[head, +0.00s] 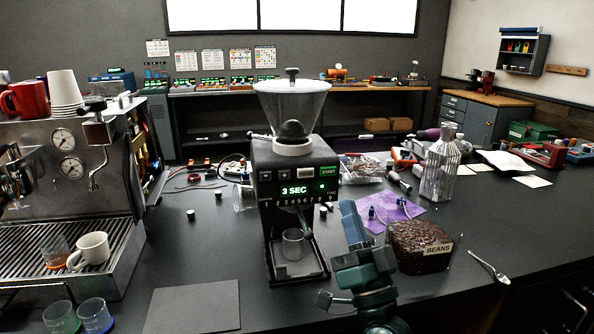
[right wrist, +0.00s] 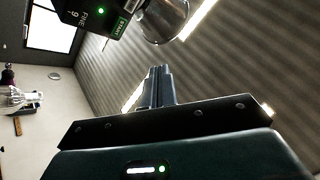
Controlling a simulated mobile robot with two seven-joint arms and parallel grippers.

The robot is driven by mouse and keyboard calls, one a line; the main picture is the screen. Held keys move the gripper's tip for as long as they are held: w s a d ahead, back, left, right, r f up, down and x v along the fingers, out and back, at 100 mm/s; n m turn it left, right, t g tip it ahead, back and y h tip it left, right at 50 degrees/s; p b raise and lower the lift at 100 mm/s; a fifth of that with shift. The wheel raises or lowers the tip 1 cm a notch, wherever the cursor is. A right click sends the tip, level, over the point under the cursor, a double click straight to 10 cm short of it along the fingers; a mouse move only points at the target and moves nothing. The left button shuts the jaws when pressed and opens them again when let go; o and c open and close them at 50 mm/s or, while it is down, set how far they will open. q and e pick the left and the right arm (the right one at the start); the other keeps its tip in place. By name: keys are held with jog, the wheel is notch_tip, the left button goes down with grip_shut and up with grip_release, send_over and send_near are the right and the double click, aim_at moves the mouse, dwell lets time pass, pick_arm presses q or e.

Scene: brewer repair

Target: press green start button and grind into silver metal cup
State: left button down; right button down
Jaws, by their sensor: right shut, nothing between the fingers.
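The black grinder (head: 292,165) stands upright mid-counter with a clear hopper (head: 291,103) on top. Its display reads "3 SEC". The green start button (head: 328,171) is at the front panel's upper right; it also shows in the right wrist view (right wrist: 121,26). A small silver cup (head: 293,244) stands on the grinder's base, under the spout. My right gripper (head: 348,207) is shut and empty, fingers pointing up, in front of the grinder's right side and lower than the button. In the right wrist view its fingertips (right wrist: 160,70) are apart from the grinder. My left gripper is out of view.
A bag of beans (head: 419,248) stands right of my right gripper. A purple mat (head: 395,212) lies behind it. An espresso machine (head: 65,195) with a white mug (head: 93,247) stands at the left.

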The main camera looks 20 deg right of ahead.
aim_at(328, 171)
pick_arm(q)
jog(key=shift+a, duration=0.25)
pick_arm(e)
jog(key=shift+w+d+r+m+h, duration=0.1)
jog(key=shift+r+m+h, duration=0.4)
jog(key=shift+r, duration=0.05)
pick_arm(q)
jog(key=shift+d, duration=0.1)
pick_arm(e)
jog(key=shift+d, duration=0.1)
pick_arm(q)
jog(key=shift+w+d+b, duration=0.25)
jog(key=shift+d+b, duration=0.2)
jog(key=shift+b, duration=0.65)
pick_arm(e)
jog(key=w+d, duration=0.2)
jog(key=w, duration=0.6)
jog(key=shift+w, duration=0.3)
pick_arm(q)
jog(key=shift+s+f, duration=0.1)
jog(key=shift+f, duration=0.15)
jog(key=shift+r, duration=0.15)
